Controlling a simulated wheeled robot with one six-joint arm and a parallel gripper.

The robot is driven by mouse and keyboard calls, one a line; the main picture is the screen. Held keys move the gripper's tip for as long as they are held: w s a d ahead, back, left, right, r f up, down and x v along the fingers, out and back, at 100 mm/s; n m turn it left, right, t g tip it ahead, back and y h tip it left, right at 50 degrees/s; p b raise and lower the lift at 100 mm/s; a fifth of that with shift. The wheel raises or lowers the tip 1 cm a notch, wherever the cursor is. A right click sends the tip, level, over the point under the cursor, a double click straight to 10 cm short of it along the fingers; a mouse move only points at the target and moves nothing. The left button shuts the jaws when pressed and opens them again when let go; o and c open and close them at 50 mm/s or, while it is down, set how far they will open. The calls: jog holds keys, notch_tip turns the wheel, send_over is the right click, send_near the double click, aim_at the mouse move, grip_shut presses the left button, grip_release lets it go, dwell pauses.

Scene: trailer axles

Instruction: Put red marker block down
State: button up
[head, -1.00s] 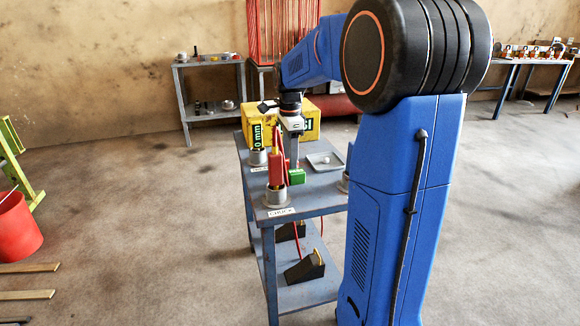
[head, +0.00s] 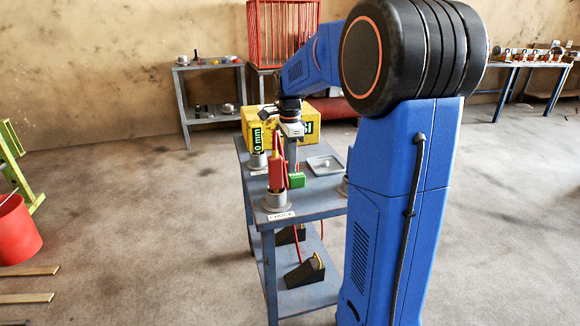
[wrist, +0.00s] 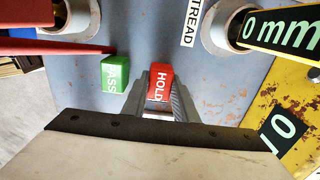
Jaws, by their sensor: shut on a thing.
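The red marker block (wrist: 158,82), lettered HOLD, sits between the two grey fingers of my gripper (wrist: 159,92) in the wrist view. My gripper is shut on it. The green block (wrist: 115,73), lettered PASS, stands just left of it, apart from it, on the grey table. In the head view the green block (head: 296,180) is near the table's front, right beside my gripper (head: 291,168). I cannot clearly make out the red block there, nor tell whether it touches the tabletop.
A yellow box (head: 258,118) is at the back. A shallow tray (head: 326,165) lies to the right. A red bar (wrist: 60,48) passes near the green block.

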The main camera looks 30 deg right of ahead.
notch_tip(320, 180, up, 9)
jog(key=shift+r, duration=0.2)
jog(key=shift+a, duration=0.1)
